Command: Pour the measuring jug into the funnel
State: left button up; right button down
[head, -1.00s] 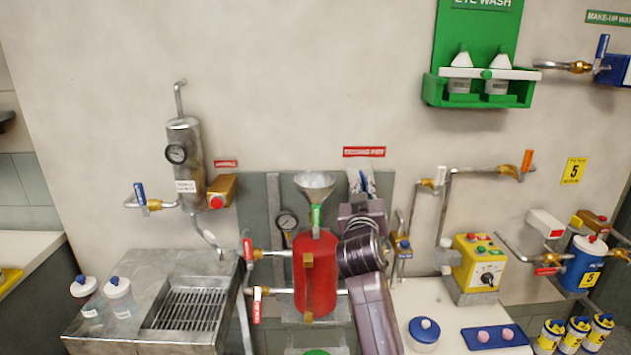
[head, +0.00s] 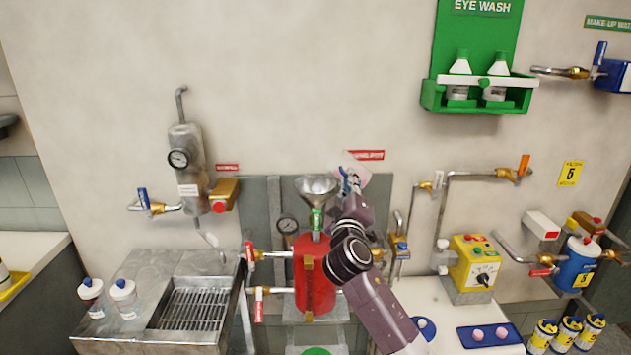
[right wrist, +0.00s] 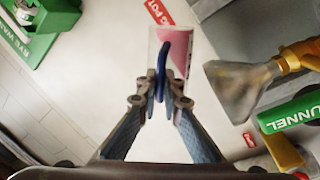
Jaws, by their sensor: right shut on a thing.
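The measuring jug (head: 354,167) is a clear vessel with a blue handle, tilted just right of the funnel, near its rim height. In the right wrist view the jug (right wrist: 178,48) holds pink liquid with a slanted surface. My right gripper (head: 350,190) is shut on the jug's blue handle; its fingers (right wrist: 160,92) pinch the handle in the right wrist view. The metal funnel (head: 317,186) stands on the red dosing pot (head: 315,275), with a green label at its neck. It also shows in the right wrist view (right wrist: 236,88). No stream is visible. My left gripper is out of view.
Pipes with valves flank the red pot, and a gauge (head: 287,225) sits behind it. A steel drain sink (head: 190,305) is to the left. A white counter at right holds a yellow control box (head: 474,262) and a blue tray (head: 490,336). The wall is close behind.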

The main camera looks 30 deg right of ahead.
jog(key=shift+n, duration=0.4)
jog(key=shift+a+r+n+t+p, duration=0.1)
jog(key=shift+r+n+t+p, duration=0.3)
jog(key=shift+n+p, duration=0.55)
jog(key=shift+w+a+f+n+p, duration=0.15)
jog(key=shift+f+n+p, duration=0.25)
jog(key=shift+n, duration=0.55)
jog(key=shift+t+y, duration=0.3)
jog(key=shift+n, duration=0.3)
jog(key=shift+w+a+r+p, duration=0.1)
jog(key=shift+w+a+p, duration=0.05)
jog(key=shift+p, duration=0.35)
jog(key=shift+a+n, duration=0.15)
jog(key=shift+n, duration=0.15)
